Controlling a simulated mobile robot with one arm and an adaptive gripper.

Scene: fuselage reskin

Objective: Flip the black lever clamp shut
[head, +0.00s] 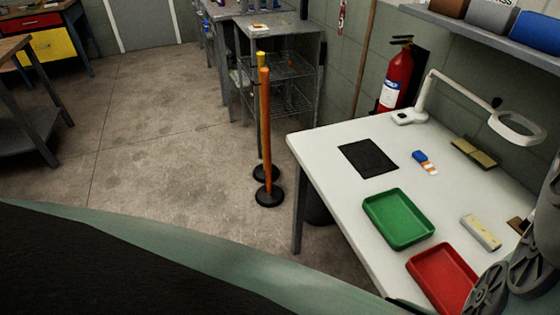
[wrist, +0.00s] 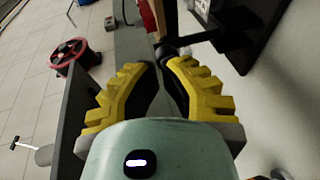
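In the wrist view my gripper (wrist: 160,62) has two yellow ribbed fingers with dark inner faces. Their tips come together with almost no gap, and nothing clearly shows held between them. A black bar-like part with a rounded dark end (wrist: 208,40), which may be the lever clamp, lies just beyond and to the right of the fingertips. Whether the tips touch it, I cannot tell. It joins a larger black frame (wrist: 262,28) at upper right. The head view shows neither my gripper nor a clear lever clamp.
In the wrist view, a red-and-black reel (wrist: 72,57) stands left, beyond a dark upright panel (wrist: 86,100). In the head view, a white table (head: 325,155) holds a green tray (head: 398,219) and a red tray (head: 443,280). Orange post (head: 265,130) stands on open floor.

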